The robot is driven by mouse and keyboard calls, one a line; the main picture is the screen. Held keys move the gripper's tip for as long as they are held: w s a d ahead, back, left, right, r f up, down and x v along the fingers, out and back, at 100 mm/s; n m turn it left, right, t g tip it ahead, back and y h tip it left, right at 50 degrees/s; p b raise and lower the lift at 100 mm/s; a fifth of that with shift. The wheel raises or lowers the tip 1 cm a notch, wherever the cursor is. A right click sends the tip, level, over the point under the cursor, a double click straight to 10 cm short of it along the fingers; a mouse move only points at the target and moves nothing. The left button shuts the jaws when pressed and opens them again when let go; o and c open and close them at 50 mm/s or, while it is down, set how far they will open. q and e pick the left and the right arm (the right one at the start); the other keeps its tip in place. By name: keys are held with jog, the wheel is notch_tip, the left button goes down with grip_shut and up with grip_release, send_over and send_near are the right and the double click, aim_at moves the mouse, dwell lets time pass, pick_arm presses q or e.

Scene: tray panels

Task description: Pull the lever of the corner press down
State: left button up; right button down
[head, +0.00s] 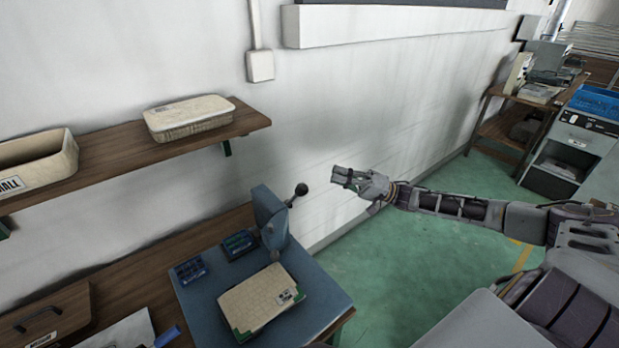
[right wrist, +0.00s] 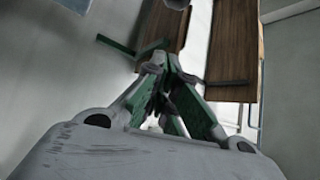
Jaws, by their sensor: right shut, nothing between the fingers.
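The corner press (head: 271,218) is a blue-grey upright block on a blue-grey base at the right end of the wooden bench. Its lever ends in a dark round knob (head: 301,189) that sticks out to the right of the block, near the wall. My right gripper (head: 337,176) is shut and empty, a short way right of the knob and apart from it. In the right wrist view its fingertips (right wrist: 163,60) meet, and a grey rounded thing at the top edge is cut off, so I cannot tell what it is. My left gripper is out of view.
A cream pad (head: 262,302) and dark blue boxes (head: 188,270) lie on the press base. A wooden shelf (head: 122,150) above holds a lidded cream box (head: 190,119) and an open bin (head: 38,160). Green floor (head: 420,262) is clear right of the bench.

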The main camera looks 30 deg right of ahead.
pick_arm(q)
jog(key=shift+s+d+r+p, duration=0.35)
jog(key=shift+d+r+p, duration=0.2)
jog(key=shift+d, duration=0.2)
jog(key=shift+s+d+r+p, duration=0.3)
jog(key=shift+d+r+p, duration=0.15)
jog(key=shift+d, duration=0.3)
pick_arm(e)
jog(key=r, duration=0.2)
send_over(294, 198)
jog(key=d, duration=0.5)
jog(key=shift+s+f, duration=0.15)
jog(key=shift+s, duration=0.05)
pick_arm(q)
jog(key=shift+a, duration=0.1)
